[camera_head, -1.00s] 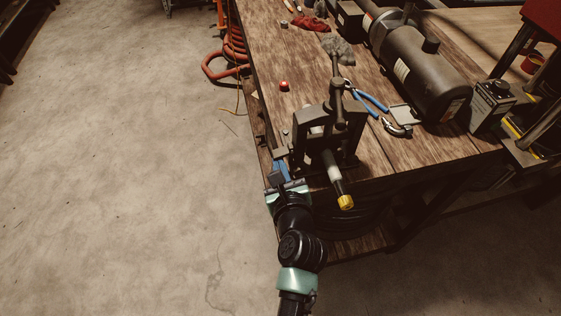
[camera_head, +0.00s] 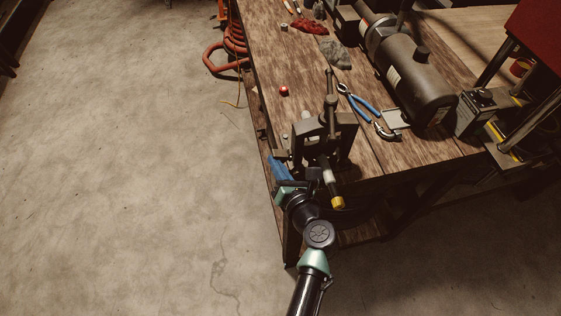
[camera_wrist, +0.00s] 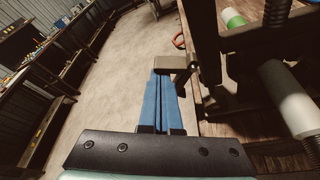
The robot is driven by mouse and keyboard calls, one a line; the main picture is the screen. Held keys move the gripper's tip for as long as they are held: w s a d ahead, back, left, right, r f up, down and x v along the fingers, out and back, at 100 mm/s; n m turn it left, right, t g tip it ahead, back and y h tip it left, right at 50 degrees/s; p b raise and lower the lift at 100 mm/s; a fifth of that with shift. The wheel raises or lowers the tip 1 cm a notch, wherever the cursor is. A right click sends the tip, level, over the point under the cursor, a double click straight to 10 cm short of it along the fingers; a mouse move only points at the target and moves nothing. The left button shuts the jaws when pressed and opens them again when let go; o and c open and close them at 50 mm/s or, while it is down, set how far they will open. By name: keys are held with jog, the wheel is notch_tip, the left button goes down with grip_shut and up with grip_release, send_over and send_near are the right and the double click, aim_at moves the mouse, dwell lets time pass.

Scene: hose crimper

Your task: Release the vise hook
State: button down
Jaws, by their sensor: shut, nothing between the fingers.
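The dark metal vise (camera_head: 335,132) stands at the near left corner of the wooden bench, with a white and yellow-tipped rod (camera_head: 334,190) pointing toward me. In the wrist view its frame (camera_wrist: 205,40) rises at the right. A small grey block, apparently the vise hook (camera_wrist: 172,62), juts left from the frame; it also shows in the head view (camera_head: 281,155). My gripper (camera_head: 274,160) is at the vise's left side. Its blue fingers (camera_wrist: 164,76) are shut and empty, with their tips right at the block. I cannot tell whether they touch it.
Blue-handled pliers (camera_head: 360,103), a red ball-like object (camera_head: 284,91) and a grey cylinder (camera_head: 415,75) are on the bench (camera_head: 300,65). A red hose (camera_head: 225,55) hangs at its left edge. The floor (camera_head: 130,170) to the left is clear.

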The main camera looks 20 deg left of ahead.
jog(key=shift+r+m+p, duration=0.3)
jog(key=shift+m+p, duration=0.15)
jog(key=shift+m, duration=0.05)
jog(key=shift+y, duration=0.4)
